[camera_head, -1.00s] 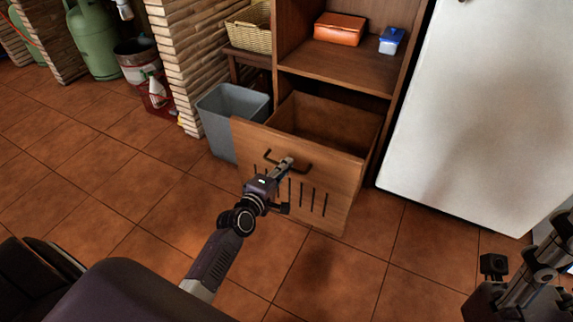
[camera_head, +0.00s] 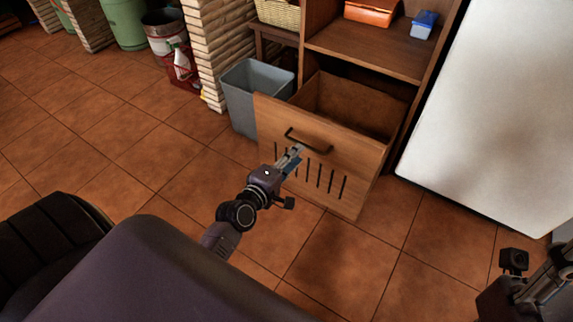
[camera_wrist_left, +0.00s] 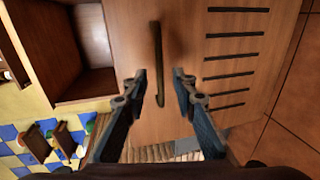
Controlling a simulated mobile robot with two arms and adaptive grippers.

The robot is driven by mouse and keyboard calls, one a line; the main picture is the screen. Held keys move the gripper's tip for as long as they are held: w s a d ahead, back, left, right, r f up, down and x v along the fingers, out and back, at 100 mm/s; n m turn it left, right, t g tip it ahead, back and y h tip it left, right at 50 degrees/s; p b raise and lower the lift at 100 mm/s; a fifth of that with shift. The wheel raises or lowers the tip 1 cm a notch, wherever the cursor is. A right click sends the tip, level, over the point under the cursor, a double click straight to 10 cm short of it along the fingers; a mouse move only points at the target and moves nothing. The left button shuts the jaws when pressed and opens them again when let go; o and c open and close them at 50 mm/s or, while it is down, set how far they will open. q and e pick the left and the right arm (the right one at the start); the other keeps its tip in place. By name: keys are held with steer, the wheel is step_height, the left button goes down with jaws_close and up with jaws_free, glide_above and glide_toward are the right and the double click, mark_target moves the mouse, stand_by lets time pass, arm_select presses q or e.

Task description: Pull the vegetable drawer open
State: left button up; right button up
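The wooden vegetable drawer (camera_head: 345,168) stands pulled out of the cabinet, with its empty-looking inside showing from above. Its front has a row of dark slots and a dark bar handle (camera_head: 309,141). My left gripper (camera_head: 297,152) is in front of the drawer face, just below the handle in the head view. In the left wrist view its two fingers (camera_wrist_left: 160,84) are spread apart, with the handle (camera_wrist_left: 158,62) showing between and beyond them, apart from both. My right gripper is not clearly seen; part of my right arm shows at the lower right.
The wooden cabinet (camera_head: 365,53) holds an orange box (camera_head: 371,12) and a blue container (camera_head: 424,24). A grey bin (camera_head: 254,97) stands close to the drawer's left side. A white fridge (camera_head: 500,110) stands right. Tiled floor is free in front.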

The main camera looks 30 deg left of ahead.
arm_select(q)
steer(key=shift+v, duration=2.7)
